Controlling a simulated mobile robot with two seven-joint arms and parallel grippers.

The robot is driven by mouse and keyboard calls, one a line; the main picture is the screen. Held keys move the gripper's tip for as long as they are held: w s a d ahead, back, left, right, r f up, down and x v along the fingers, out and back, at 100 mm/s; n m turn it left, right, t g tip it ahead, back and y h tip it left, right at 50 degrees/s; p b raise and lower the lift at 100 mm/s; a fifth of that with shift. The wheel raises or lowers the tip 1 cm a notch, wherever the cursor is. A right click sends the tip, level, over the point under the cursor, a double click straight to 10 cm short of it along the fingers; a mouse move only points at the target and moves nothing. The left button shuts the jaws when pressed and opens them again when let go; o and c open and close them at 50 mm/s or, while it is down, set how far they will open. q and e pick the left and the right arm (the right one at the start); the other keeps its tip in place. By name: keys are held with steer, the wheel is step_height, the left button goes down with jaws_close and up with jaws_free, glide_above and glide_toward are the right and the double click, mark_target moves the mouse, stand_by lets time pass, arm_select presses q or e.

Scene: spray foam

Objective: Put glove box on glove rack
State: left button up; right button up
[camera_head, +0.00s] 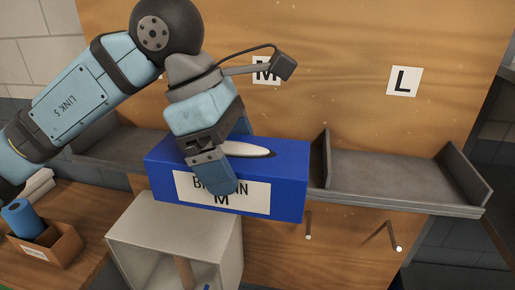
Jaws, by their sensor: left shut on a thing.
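The glove box (291,180) is a blue carton with a white label bearing an "M" and a white oval opening on top. My left gripper (226,165) is shut on it, with one finger over the labelled front; the other finger is mostly hidden behind. The glove rack (395,183) is a grey metal shelf on a wooden board, with upright dividers. The box is at the rack's middle section, in front of or over it; I cannot tell whether it touches the shelf. An "M" sign (266,71) is above, partly covered by my wrist. My right gripper is not in view.
An "L" sign (404,81) marks the empty right section of the rack. A pale open cabinet (185,225) stands below the box. A brown bin (58,249) with a blue roll (22,219) is at lower left. Hooks (396,240) stick out below the rack.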

arm_select(q)
steer(key=w+d+p, duration=0.2)
steer(key=w+p, duration=0.1)
steer(key=w, duration=0.7)
steer(key=w+d+p, duration=0.2)
steer(key=w+p, duration=0.1)
steer(key=w, duration=0.6)
step_height(320, 180, down, 4)
steer(key=shift+w+r+p, duration=0.1)
steer(key=shift+p, duration=0.45)
step_height(320, 180, down, 2)
steer(key=shift+f+p, duration=0.1)
steer(key=shift+p, duration=0.55)
steer(key=shift+w+f, duration=0.2)
steer(key=shift+f, duration=0.05)
steer(key=shift+w+f, duration=0.1)
steer(key=shift+f, duration=0.2)
steer(key=o, duration=0.9)
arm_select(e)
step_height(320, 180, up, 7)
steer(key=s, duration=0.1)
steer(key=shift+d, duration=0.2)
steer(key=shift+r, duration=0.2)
